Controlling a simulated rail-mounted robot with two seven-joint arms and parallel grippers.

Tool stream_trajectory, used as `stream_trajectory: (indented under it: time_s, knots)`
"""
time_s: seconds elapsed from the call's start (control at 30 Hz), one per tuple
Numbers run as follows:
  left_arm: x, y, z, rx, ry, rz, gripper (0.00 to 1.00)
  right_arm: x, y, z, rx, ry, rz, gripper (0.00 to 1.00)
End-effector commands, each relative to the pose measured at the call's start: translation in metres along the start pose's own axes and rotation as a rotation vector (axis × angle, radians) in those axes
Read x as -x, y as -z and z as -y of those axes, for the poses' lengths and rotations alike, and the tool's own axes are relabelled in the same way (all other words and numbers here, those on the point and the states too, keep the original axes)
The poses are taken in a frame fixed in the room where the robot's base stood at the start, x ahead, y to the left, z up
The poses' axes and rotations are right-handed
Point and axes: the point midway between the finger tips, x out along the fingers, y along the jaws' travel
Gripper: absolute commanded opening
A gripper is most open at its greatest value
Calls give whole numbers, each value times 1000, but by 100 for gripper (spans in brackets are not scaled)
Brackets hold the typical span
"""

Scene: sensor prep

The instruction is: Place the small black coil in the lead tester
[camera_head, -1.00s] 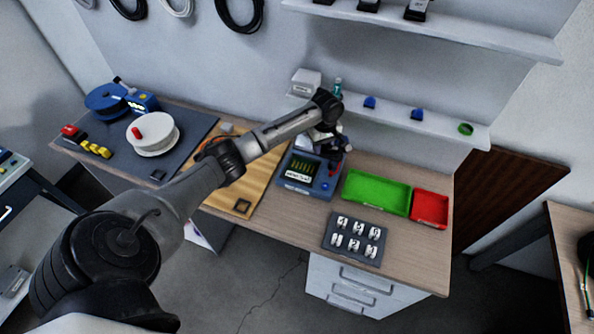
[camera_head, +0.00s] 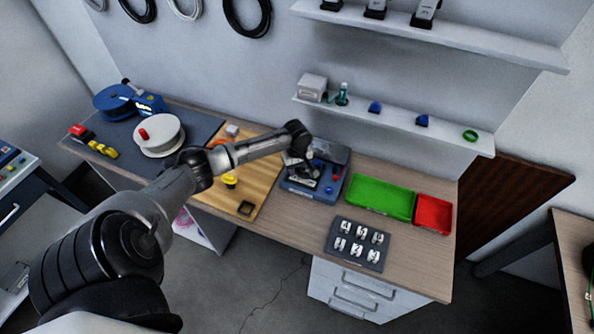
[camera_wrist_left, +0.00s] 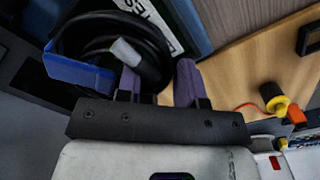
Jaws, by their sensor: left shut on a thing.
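The lead tester (camera_head: 299,190) is a blue-grey box with a dark panel on the table, right of the wooden board. My left gripper (camera_head: 306,174) is over it and covers part of its face. In the left wrist view, my left gripper (camera_wrist_left: 158,75) is shut on the small black coil (camera_wrist_left: 66,38), a looped black cable with a pale grey band. The tester's white label (camera_wrist_left: 152,20) shows partly behind the coil. I cannot tell whether the coil touches the tester. The coil is hard to make out in the head view. My right gripper is not in view.
A green tray (camera_head: 380,197) and a red tray (camera_head: 433,212) stand right of the tester. A dark tray (camera_head: 357,244) of several metal parts lies in front. The wooden board (camera_head: 262,165) bears a yellow-black connector (camera_wrist_left: 272,97) and a black square piece (camera_head: 246,208). A shelf (camera_head: 400,122) hangs behind.

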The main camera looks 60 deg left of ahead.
Motion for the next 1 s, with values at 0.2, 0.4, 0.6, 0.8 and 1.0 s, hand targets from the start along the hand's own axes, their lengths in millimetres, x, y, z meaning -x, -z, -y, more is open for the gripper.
stream_trajectory:
  time_s: [0.2, 0.4, 0.6, 0.8, 1.0]
  knots:
    - [-16, 1, 0, 0, -2, -2, 5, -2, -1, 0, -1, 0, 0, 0]
    - [-16, 0, 0, 0, -2, -2, 5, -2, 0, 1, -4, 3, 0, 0]
    - [-19, 0, 0, 0, -1, -1, 42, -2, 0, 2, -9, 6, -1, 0]
    - [-19, 0, 0, 0, -1, -1, 60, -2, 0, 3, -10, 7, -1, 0]
    - [-19, 0, 0, 0, -1, -1, 60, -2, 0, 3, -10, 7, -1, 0]
